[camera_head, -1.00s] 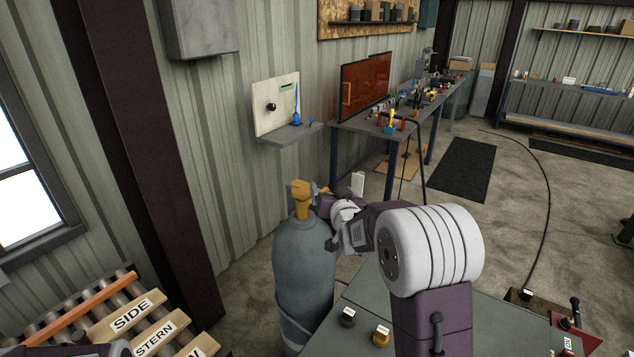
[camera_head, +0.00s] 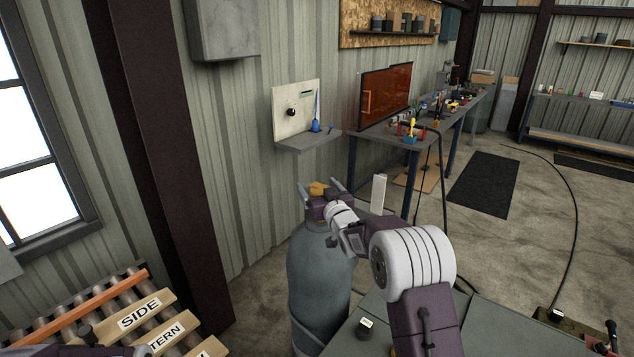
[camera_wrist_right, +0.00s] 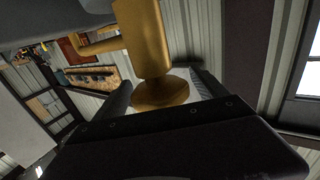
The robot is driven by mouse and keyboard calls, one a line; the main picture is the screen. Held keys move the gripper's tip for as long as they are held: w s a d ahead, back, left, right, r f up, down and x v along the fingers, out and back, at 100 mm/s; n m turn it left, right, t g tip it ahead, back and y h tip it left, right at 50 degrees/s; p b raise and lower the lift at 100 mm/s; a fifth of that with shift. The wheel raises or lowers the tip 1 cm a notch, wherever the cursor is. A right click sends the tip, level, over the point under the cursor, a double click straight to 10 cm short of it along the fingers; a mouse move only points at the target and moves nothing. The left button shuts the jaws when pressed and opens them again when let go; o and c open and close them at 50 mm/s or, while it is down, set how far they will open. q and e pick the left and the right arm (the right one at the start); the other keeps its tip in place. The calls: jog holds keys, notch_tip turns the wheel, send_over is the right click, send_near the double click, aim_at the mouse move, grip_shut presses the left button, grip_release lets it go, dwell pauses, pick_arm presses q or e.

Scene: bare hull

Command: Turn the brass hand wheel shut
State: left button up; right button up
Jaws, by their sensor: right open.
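The brass hand wheel (camera_head: 318,188) tops the valve of a tall grey gas cylinder (camera_head: 318,280) standing by the wall. My right gripper (camera_head: 319,186) is open at the valve, its two fingers on either side of the wheel. The gripper and wrist hide most of the brass valve body. In the right wrist view, the brass round top (camera_wrist_right: 160,92) and its stem lie between the spread fingers. I cannot tell whether either finger touches the brass.
A small wall shelf (camera_head: 308,142) with a blue bottle is above the cylinder. A workbench (camera_head: 385,142) with an orange screen runs along the wall. A rack with labelled boards (camera_head: 145,312) is at lower left. A grey-green top (camera_head: 395,335) is right of the cylinder.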

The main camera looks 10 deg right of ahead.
jog(key=shift+w, duration=0.35)
